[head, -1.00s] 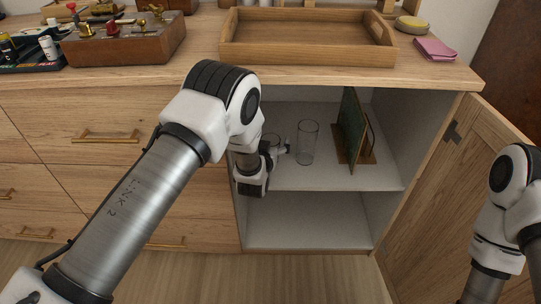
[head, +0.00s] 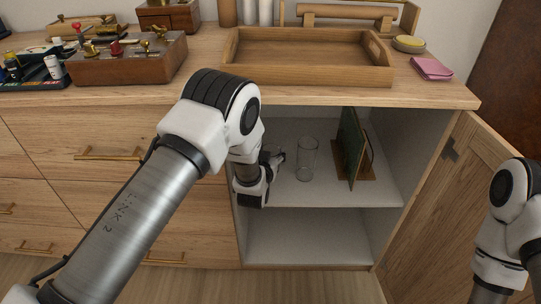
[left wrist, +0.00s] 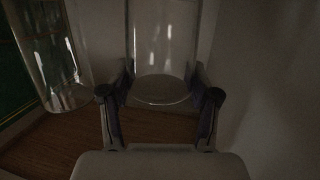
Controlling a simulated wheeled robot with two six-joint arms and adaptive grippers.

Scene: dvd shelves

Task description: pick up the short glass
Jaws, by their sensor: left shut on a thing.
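My left gripper (head: 272,163) is inside the open cabinet, at the left of its upper shelf. In the left wrist view the fingers (left wrist: 163,88) are on both sides of a clear short glass (left wrist: 163,45), shut on it. In the head view that glass (head: 273,147) is faint and mostly hidden behind the gripper. I cannot tell whether its base is off the shelf. A second clear glass (head: 307,160) stands upright to the right of the gripper; it also shows at the left of the wrist view (left wrist: 50,60). My right gripper is out of view.
A green board on a wooden stand (head: 352,150) is right of the second glass on the shelf (head: 300,195). The cabinet door (head: 430,215) is open at the right. The countertop above holds a wooden tray (head: 305,78). The lower compartment (head: 300,240) is empty.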

